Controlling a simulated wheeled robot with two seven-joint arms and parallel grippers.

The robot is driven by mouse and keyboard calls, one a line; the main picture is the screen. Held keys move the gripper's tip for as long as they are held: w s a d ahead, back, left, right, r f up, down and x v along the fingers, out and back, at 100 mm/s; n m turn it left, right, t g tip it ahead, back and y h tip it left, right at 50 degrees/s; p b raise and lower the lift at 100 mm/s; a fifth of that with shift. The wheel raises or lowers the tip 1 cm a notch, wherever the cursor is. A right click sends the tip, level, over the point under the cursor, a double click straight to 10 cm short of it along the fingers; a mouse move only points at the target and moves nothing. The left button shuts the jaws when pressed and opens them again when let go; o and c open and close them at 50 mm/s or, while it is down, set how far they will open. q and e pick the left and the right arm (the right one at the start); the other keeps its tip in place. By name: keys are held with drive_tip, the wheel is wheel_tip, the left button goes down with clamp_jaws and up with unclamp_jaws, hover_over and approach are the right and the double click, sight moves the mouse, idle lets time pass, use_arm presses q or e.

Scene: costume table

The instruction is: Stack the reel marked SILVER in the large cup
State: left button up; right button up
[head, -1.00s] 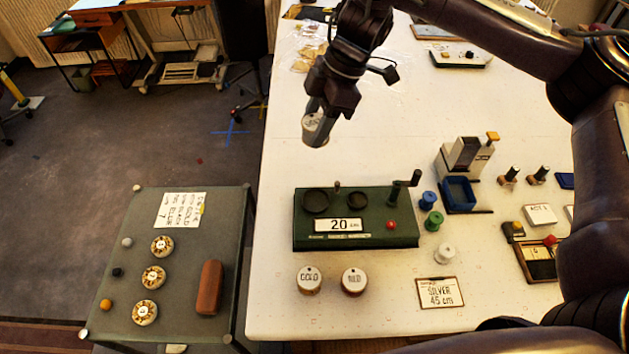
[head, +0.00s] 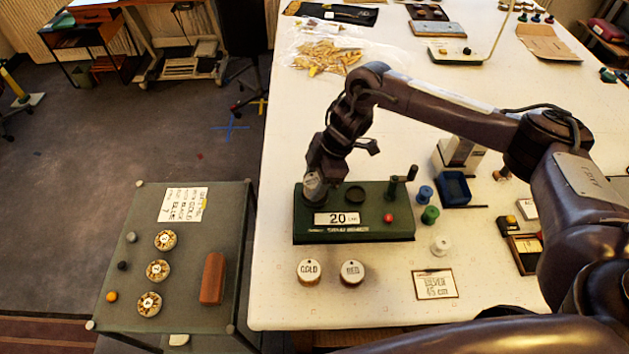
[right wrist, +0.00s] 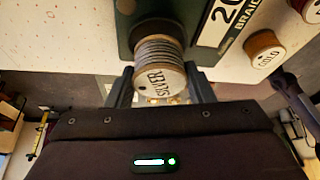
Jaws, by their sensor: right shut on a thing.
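My right gripper (head: 315,178) is shut on the reel marked SILVER (head: 311,188), at the left end of the green braiding machine (head: 367,232). In the right wrist view, the reel (right wrist: 161,62) sits between my two fingers, with silver-grey winding and its lettered end facing the camera. Its other end is at the dark large cup (right wrist: 146,22); I cannot tell whether it is seated inside. In the head view the reel and gripper mostly cover that cup. The smaller cup (head: 355,195) to its right is empty. My left gripper is not in view.
The GOLD reel (head: 310,271) and the RED reel (head: 352,272) stand in front of the machine. A SILVER card (head: 435,285) lies front right.

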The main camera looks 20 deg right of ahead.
drive_tip(key=shift+f, duration=0.8)
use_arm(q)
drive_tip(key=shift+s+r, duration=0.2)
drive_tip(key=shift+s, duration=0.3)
